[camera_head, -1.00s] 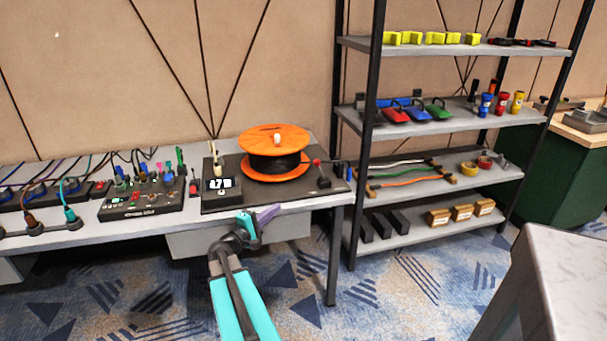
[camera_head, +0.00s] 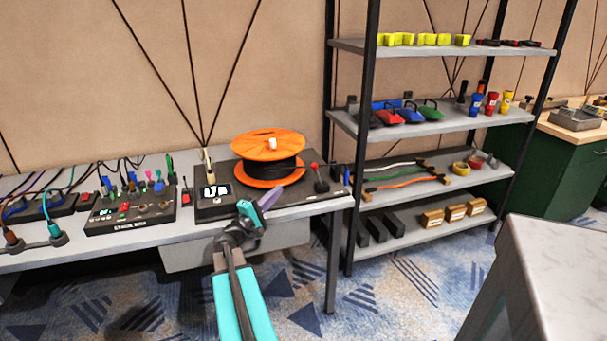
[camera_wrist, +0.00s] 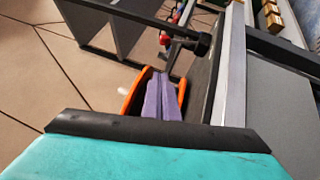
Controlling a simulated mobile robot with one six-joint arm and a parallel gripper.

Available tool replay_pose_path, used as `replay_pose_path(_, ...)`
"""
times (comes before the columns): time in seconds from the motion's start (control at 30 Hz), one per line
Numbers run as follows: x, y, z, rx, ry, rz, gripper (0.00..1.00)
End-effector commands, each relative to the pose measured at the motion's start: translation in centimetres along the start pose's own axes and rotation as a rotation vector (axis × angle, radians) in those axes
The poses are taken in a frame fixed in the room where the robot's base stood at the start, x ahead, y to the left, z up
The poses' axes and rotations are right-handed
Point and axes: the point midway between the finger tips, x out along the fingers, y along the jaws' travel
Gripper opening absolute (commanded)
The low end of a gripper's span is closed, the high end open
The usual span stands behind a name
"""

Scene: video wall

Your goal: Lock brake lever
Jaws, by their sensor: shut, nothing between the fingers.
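The brake lever (camera_head: 318,178), a dark lever with a red knob, stands on the dark base plate (camera_head: 235,207) to the right of the orange cable spool (camera_head: 268,146). It also shows in the wrist view (camera_wrist: 167,40), beyond my fingertips. In the wrist view my fingers (camera_wrist: 160,92) overlap the spool's orange rim (camera_wrist: 130,85). The lever's pivot is too small to make out.
A small display (camera_head: 215,191) and a pale upright lever (camera_head: 208,165) sit left of the spool. A control box with cables (camera_head: 130,215) is farther left on the bench. A shelf rack (camera_head: 420,130) stands close on the right. A pale counter (camera_head: 565,270) is at front right.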

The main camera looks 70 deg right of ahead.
Motion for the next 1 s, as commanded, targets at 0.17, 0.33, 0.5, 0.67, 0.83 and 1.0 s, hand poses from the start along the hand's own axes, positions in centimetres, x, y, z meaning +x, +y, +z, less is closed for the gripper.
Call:
replay_pose_path(0.17,0.3,-0.1,0.2,-0.001,-0.003,-0.001,0.0)
replay_pose_path(0.33,1.3,-0.1,0.2,-0.001,-0.007,-0.001,0.0)
replay_pose_path(0.5,3.1,-0.1,0.2,-0.002,-0.007,-0.001,0.0)
replay_pose_path(0.67,5.3,-0.1,0.2,-0.002,-0.007,-0.001,0.0)
replay_pose_path(0.83,7.7,-0.1,0.3,-0.001,-0.007,-0.001,0.0)
replay_pose_path(1.0,9.9,-0.1,0.3,-0.001,-0.008,-0.001,0.0)
